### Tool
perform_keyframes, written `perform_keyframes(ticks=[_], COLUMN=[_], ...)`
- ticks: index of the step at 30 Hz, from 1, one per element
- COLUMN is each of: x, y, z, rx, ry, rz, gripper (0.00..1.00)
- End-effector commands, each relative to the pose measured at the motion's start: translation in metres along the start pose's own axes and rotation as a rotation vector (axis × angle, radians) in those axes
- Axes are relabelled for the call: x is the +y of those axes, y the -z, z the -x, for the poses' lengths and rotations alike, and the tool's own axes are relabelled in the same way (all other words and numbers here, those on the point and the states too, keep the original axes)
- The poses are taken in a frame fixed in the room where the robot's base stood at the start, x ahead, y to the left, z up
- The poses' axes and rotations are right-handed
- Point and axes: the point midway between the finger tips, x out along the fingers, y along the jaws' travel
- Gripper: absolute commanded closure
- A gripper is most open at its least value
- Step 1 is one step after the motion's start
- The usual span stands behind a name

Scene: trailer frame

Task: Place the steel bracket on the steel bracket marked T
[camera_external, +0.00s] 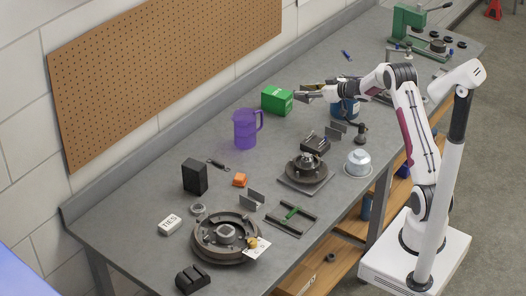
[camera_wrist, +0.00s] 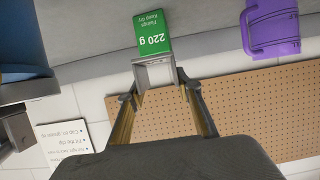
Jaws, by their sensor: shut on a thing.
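My gripper (camera_external: 311,90) is shut on a grey steel bracket (camera_wrist: 154,72), held between the two fingertips in the wrist view. In the external view the gripper is above the bench, just right of the green box, and the held bracket is small and hard to make out. Two other grey bracket-like pieces stand on the bench: one (camera_external: 256,196) by the large round hub, the other (camera_external: 338,127) near the blue can. I cannot read a T on either, so I cannot tell which is the marked one.
The green box (camera_external: 277,100) stands just beyond the held bracket, with a purple jug (camera_external: 245,128) nearby. A blue can (camera_external: 347,107) is below my wrist. A round hub (camera_external: 225,238), a smaller hub (camera_external: 306,168) and a black box (camera_external: 195,176) occupy the near bench (camera_external: 160,190).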

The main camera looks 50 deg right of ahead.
Motion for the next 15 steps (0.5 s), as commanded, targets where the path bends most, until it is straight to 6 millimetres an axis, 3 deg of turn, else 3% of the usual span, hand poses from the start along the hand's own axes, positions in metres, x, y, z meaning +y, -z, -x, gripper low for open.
perform_keyframes(ticks=[8, 15], x=[-0.066, -0.143], y=[0.036, 0.055], z=[-0.016, -0.02], rx=[0.023, 0.026], ry=[0.078, 0.168], rz=[0.049, 0.08], gripper=[1.0, 1.0])
